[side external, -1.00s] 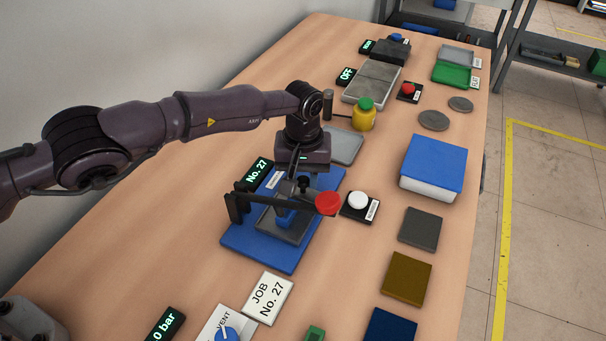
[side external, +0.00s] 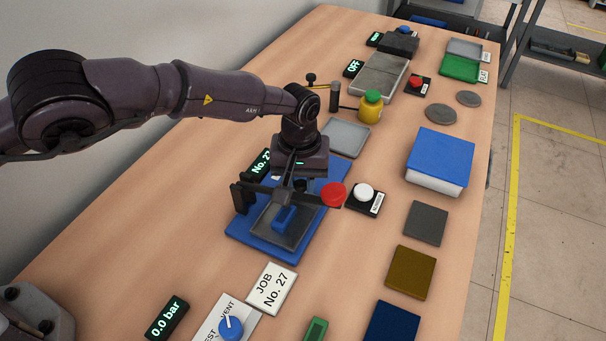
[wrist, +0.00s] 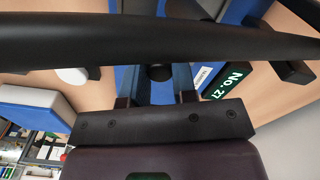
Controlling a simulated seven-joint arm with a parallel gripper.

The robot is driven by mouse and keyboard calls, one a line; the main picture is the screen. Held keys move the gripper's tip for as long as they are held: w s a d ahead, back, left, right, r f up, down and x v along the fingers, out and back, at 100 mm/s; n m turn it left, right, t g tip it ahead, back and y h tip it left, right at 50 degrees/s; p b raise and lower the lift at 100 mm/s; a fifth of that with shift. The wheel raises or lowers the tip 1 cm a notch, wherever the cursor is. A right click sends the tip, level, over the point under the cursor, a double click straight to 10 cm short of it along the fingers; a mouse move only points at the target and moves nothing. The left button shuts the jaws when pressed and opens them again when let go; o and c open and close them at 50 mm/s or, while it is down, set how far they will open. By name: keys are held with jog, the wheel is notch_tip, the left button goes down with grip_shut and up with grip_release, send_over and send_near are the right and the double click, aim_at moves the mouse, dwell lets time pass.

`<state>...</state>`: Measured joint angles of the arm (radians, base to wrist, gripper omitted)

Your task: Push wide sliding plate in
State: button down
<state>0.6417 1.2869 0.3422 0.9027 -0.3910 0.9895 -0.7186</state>
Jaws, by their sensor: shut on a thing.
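A blue base (side external: 243,230) carries a dark grey plate (side external: 297,236) with a blue block (side external: 286,217) on top; I take this to be the wide sliding plate. My gripper (side external: 288,188) is low over the back part of this fixture. In the wrist view a black round knob (wrist: 159,72) sits between the fingers, and my gripper appears shut on it. What the knob is fixed to is hidden. A black bar with a red ball end (side external: 333,194) crosses the fixture just in front of my fingers; the bar (wrist: 150,40) spans the wrist view.
A white push button (side external: 364,191) on a black box stands right of the fixture. A No. 27 display (side external: 261,162) is behind it on the left. A grey tray (side external: 347,138) lies behind. A JOB No. 27 card (side external: 272,289) lies in front.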

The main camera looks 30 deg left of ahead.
jog(key=shift+s, duration=0.25)
jog(key=c, duration=0.9)
grip_release()
jog(key=shift+w+r, duration=0.1)
notch_tip(320, 180, up, 13)
